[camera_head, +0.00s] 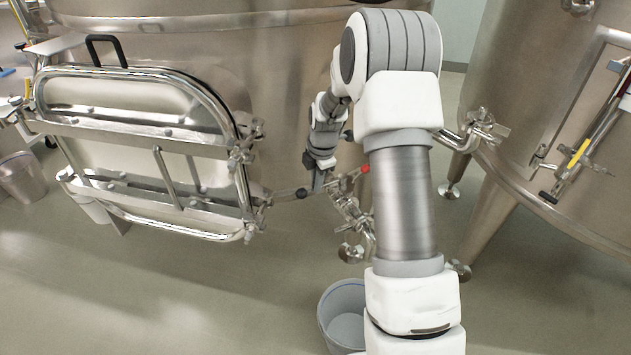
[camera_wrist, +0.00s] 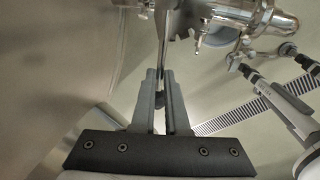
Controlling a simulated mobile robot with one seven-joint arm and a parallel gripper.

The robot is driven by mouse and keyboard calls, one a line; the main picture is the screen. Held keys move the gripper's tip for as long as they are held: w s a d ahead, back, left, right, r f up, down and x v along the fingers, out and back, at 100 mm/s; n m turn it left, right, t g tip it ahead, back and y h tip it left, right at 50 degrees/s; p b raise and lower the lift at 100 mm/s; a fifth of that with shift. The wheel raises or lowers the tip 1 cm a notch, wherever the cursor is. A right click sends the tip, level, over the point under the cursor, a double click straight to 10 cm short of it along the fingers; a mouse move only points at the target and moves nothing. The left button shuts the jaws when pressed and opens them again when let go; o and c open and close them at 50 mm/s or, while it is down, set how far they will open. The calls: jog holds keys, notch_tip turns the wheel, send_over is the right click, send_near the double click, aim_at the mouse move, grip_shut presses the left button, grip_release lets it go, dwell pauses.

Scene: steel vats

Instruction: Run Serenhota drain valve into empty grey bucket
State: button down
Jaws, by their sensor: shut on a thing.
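The drain valve (camera_head: 350,212) is a cluster of polished steel fittings low on the front of the middle vat. Part of it shows at the top of the wrist view (camera_wrist: 240,14). My gripper (camera_head: 318,186) is at the valve's left side. In the wrist view its two fingers (camera_wrist: 165,78) are shut on a thin steel valve lever (camera_wrist: 162,45). A red tip (camera_head: 365,169) shows to the right of the gripper. A grey bucket (camera_head: 338,310) stands on the floor below and in front of the valve. Its visible inside looks empty; my arm hides its right side.
The vat's framed door (camera_head: 140,150) stands out close to the left of my gripper. Another steel vat (camera_head: 560,110) stands at the right. Another grey bucket (camera_head: 20,178) stands at the far left. The floor (camera_head: 180,310) at the front left is clear. No name label is readable.

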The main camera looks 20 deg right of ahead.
jog(key=shift+s+d+n, duration=0.15)
jog(key=shift+s+n, duration=0.4)
jog(key=shift+n, duration=0.15)
jog(key=c, duration=0.9)
grip_release()
jog(key=shift+r, duration=0.1)
jog(key=s+r+p, duration=0.1)
jog(key=r, duration=0.4)
jog(key=s+r+p, duration=0.1)
jog(key=r, duration=0.5)
jog(key=s+r+p, duration=0.1)
jog(key=r, duration=0.5)
jog(key=shift+s+d+p, duration=0.15)
jog(key=shift+d+p, duration=0.2)
jog(key=shift+d, duration=0.05)
